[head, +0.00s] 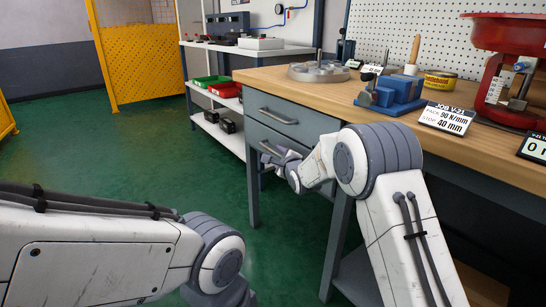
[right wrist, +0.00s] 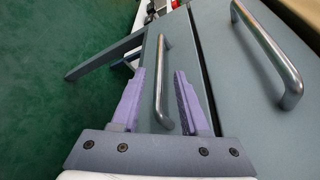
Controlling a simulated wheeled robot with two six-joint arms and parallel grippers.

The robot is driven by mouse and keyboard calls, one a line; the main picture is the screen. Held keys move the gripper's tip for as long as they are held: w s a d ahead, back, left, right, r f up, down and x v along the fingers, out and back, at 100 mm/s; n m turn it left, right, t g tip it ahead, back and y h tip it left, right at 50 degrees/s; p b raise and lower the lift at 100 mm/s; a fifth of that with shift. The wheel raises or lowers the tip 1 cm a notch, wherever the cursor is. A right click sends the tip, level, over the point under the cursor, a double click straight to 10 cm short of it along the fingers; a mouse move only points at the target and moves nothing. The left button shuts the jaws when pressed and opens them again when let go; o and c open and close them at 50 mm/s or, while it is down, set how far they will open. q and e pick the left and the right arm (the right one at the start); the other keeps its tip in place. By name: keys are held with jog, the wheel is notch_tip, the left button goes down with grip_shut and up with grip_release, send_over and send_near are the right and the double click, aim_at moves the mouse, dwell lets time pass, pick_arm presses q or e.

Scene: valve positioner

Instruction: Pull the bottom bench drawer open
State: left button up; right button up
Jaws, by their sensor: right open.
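The bench drawer unit (head: 290,113) has two grey drawers under the wooden top. The bottom drawer (head: 258,135) appears closed, and its front is partly hidden by my right gripper (head: 272,158). In the right wrist view, the bottom drawer's metal bar handle (right wrist: 161,85) lies between the two purple fingers of my right gripper (right wrist: 161,76). The fingers are open, with a gap on each side of the handle. The top drawer's handle (head: 278,116) also shows in the right wrist view (right wrist: 272,55), to the right. My left arm comes in from the left; its gripper is out of view.
The bench top (head: 290,82) holds a round metal flange (head: 318,71), a blue vise (head: 390,95), a red press (head: 500,85) and small signs. A bench leg (head: 253,185) stands below the drawers. The green floor to the left is clear. Shelves with bins stand behind.

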aim_at(275, 153)
jog(key=shift+b+x, duration=0.7)
jog(key=shift+x, duration=1.85)
grip_shut()
jog(key=shift+f, duration=0.1)
